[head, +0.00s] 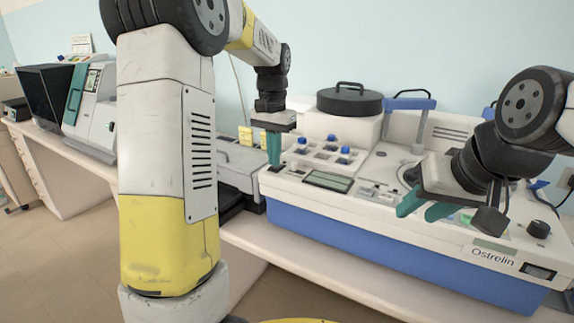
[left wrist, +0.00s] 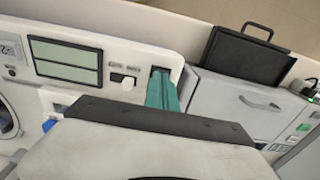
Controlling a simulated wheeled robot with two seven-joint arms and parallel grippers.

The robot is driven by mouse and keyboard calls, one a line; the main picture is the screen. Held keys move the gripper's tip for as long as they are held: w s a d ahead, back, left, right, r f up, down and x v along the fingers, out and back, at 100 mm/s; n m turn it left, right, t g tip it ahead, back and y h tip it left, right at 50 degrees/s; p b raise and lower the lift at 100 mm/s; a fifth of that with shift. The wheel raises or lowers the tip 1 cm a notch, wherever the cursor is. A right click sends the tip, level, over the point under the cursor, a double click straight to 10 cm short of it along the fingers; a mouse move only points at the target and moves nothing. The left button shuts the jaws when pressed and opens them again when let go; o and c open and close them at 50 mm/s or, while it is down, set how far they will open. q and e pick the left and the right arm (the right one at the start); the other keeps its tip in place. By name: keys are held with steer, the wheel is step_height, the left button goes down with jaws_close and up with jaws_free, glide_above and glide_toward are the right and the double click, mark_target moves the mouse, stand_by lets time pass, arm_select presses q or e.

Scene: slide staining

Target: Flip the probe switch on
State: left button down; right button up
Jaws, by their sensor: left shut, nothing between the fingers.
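My left gripper (head: 273,162) points down at the left end of the white and blue Ostrelin machine (head: 365,245). Its teal fingers are shut and empty. In the left wrist view the fingertips (left wrist: 160,74) are at a dark-framed spot on the panel's end, which they partly hide; whether they touch it I cannot tell. A small black and white rocker switch (left wrist: 123,80) sits between them and the display (left wrist: 66,60). Labels are too small to read, so I cannot tell which switch is the probe switch. My right gripper (head: 424,206) is open and empty over the machine's right part.
Blue-topped bottles (head: 302,142) stand in the machine's tray behind the display. A round black lid (head: 349,102) and a blue handle (head: 410,102) rise at the back. A grey box (head: 238,165) is close on the left. A black knob (head: 538,229) is at the right.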

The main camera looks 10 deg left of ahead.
arm_select(q)
steer(key=shift+f, duration=0.4)
steer(key=shift+r, duration=3.55)
steer(key=s+d+f+n+t+h, duration=0.1)
steer(key=s+t, duration=0.2)
steer(key=s, duration=0.9)
steer(key=s+d+f+n+t+h, duration=0.1)
steer(key=s+n+t, duration=0.1)
steer(key=s, duration=1)
steer(key=shift+s+f+t, duration=0.15)
steer(key=shift+f+t, duration=0.1)
steer(key=shift+t, duration=0.35)
